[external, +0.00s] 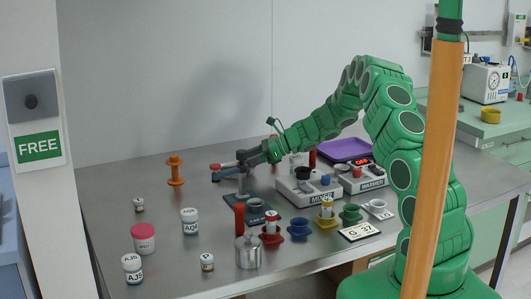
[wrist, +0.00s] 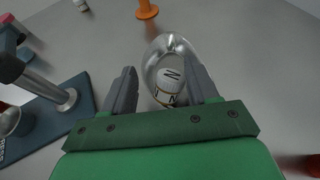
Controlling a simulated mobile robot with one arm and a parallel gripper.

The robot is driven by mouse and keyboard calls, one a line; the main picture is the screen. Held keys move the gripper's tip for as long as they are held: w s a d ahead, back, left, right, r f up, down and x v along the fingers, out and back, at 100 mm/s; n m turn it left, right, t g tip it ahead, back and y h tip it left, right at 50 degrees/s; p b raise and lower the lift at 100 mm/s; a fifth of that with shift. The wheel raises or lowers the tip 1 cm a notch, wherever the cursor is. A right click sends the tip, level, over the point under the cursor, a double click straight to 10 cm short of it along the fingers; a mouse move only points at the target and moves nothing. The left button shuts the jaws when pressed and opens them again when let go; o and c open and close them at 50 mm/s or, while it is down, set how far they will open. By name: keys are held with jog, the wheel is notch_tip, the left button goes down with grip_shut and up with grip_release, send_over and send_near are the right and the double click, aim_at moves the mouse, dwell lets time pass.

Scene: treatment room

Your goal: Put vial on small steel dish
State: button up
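The small steel dish (wrist: 172,45) shows in the wrist view just beyond my fingers, its shiny rim curving around a white vial (wrist: 170,82) with dark lettering. The vial appears to be in or over the dish; contact with its floor cannot be told. My gripper (wrist: 162,75) has its two dark fingers apart, one on each side of the vial, with visible gaps. In the external view my gripper (external: 258,155) is low over the back of the table, behind a stand. The dish and vial cannot be made out there.
A stand with a blue base (wrist: 45,120) and metal post is close on the left in the wrist view. An orange spool (external: 175,168) stands farther left on the table. Jars, coloured cups and mixer units (external: 308,190) crowd the front and right.

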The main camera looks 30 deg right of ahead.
dwell(0.3)
jog(key=shift+r, duration=0.25)
jog(key=r+v, duration=0.1)
jog(key=v, duration=1.1)
jog(key=s+a+r+n+g+h, duration=0.1)
jog(key=s+a+r+n+g, duration=0.1)
jog(key=s+a+r+n, duration=0.45)
jog(key=s+a+r+n+g+h, duration=0.1)
jog(key=s+a+r+n+g, duration=0.15)
jog(key=s, duration=0.65)
jog(key=s+a+r+n+g+h, duration=0.1)
jog(key=s+a+r+n+g, duration=0.15)
jog(key=s+a+r, duration=0.4)
jog(key=s+d+n+h, duration=0.3)
jog(key=s+d, duration=0.1)
jog(key=s, duration=0.7)
jog(key=s+d+n+h, duration=0.3)
jog(key=s+d+n, duration=0.1)
jog(key=s, duration=0.7)
jog(key=s+d+n+h, duration=0.3)
jog(key=s+d, duration=0.3)
jog(key=s, duration=0.5)
jog(key=shift+n+h, duration=0.3)
jog(key=shift+n, duration=0.25)
